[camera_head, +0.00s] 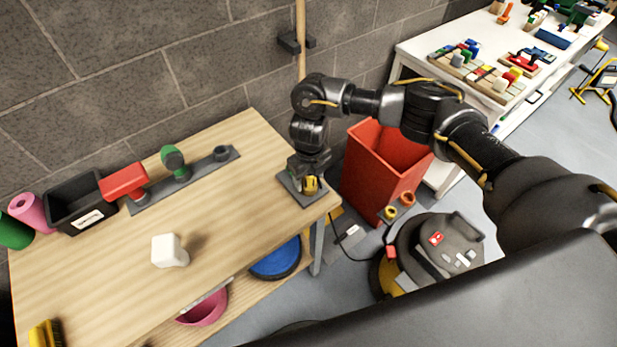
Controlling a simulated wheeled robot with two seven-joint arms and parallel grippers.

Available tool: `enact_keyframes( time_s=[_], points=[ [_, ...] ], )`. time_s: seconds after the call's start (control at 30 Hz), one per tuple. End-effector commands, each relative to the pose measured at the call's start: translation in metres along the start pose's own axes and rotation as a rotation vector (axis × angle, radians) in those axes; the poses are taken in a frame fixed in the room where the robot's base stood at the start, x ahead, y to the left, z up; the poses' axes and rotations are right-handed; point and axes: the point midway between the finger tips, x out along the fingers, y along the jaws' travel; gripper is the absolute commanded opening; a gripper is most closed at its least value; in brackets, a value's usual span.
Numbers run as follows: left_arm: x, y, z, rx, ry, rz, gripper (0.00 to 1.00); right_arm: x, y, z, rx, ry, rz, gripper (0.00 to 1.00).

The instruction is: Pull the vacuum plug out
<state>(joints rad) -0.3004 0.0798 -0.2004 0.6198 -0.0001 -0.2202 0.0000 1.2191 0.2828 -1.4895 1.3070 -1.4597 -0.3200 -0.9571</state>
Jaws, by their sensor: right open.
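The yellow vacuum plug (311,184) sits at a dark grey socket plate (294,192) on the right corner of the wooden table. My right gripper (308,172) is open and points down right over the plug. The gripper partly hides the plug, and I cannot tell whether the fingers touch it. The vacuum (440,255), black and yellow with a red marking, stands on the floor right of the table. A black cord (352,259) runs along the floor beside it. My left gripper is not in view.
A red bin (375,175) stands right beside the table's corner. A white block (168,251) lies on the wooden table (235,225). A black box (80,203) and a dark strip with holders (185,182) are along the wall. The table's middle is mostly clear.

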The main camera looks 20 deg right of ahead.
Motion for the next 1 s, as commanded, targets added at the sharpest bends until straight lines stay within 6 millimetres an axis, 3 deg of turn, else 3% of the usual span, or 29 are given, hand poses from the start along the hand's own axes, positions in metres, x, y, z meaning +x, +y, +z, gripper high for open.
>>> enact_keyframes(
  time_s=[0.07,0.5,1.0],
  points=[
    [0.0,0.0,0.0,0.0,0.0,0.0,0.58,0.0,0.0,0.0,0.0,0.0,0.0,0.6],
    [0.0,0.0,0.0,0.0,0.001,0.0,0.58,0.0,0.0,0.0,0.001,0.0,0.0,0.02],
    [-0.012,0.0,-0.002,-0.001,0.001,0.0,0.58,-0.014,0.0,0.0,0.0,0.0,0.0,0.01]
  ],
)
